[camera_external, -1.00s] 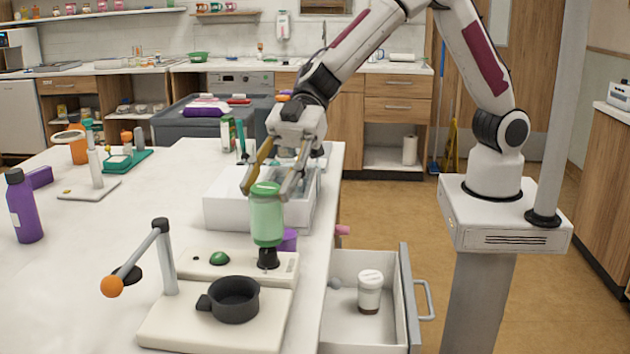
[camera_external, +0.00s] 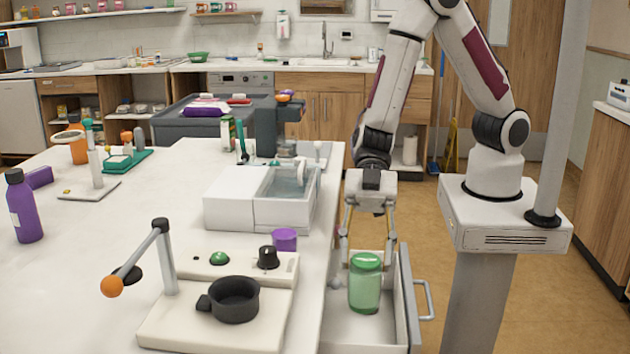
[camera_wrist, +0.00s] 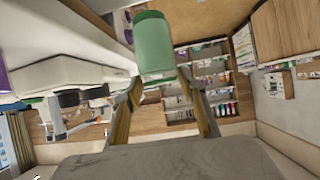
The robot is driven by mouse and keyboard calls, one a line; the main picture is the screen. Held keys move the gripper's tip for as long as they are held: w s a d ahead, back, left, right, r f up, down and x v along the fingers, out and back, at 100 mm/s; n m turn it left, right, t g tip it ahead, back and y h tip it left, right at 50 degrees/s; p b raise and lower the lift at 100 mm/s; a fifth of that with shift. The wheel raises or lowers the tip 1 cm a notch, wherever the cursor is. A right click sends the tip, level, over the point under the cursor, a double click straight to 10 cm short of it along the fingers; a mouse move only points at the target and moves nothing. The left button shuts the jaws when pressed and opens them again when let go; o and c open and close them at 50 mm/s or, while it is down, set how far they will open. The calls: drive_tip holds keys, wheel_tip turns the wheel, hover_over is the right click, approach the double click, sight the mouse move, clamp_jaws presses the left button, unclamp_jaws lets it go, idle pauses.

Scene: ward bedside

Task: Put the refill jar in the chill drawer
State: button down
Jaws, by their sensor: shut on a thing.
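The refill jar is a green translucent jar with a green lid (camera_external: 365,287). My gripper (camera_external: 367,252) is shut on it near the lid and points down. The jar is upright, over or inside the open chill drawer (camera_external: 339,332) at the table's right side; I cannot tell whether it touches the drawer floor. In the wrist view the jar (camera_wrist: 154,48) shows at the tips of my gripper's fingers (camera_wrist: 160,85).
The drawer's front panel with its handle (camera_external: 424,300) stands just right of the jar. The table edge is on the left. A purple cup (camera_external: 284,239), a white basin (camera_external: 257,208) and a device with a black pan (camera_external: 234,299) stand on the table.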

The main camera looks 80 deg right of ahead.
drive_tip(key=s+d+f, duration=0.2)
drive_tip(key=d+f, duration=0.2)
drive_tip(key=f, duration=0.3)
drive_tip(key=shift+d+m+t, duration=0.2)
drive_tip(key=shift+m+t, duration=0.1)
drive_tip(key=shift+m, duration=0.1)
drive_tip(key=shift+f, duration=0.15)
drive_tip(key=shift+f, duration=2.75)
drive_tip(key=shift+f, duration=2.05)
drive_tip(key=shift+f, duration=0.15)
drive_tip(key=c, duration=1.5)
unclamp_jaws()
